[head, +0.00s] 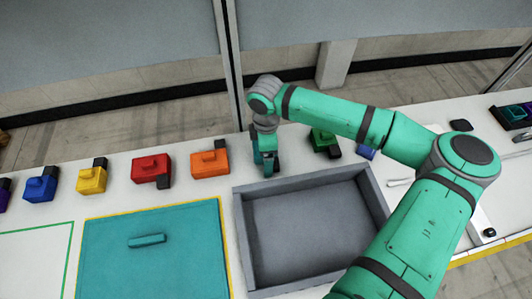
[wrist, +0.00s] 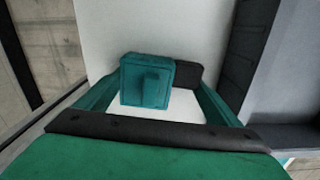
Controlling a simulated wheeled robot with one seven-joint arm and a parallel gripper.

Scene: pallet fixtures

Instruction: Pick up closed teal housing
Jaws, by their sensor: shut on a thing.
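The closed teal housing (wrist: 146,80) is a teal block with a raised rib on its face and a black part (wrist: 188,74) at its right side. In the wrist view it lies between the fingers of my gripper (wrist: 155,92), which is shut on it. In the head view my gripper (head: 267,166) points down at the row of housings, between the orange and green ones, and mostly hides the teal one. Whether the housing touches the table or is slightly above it, I cannot tell.
A grey open tray (head: 243,222) stands just in front of my gripper, empty where seen. Orange (head: 210,163), red (head: 150,168), yellow (head: 91,180), blue (head: 40,188) and green (head: 325,141) housings stand in the row. A teal panel (head: 185,270) bears a small teal bar (head: 147,240).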

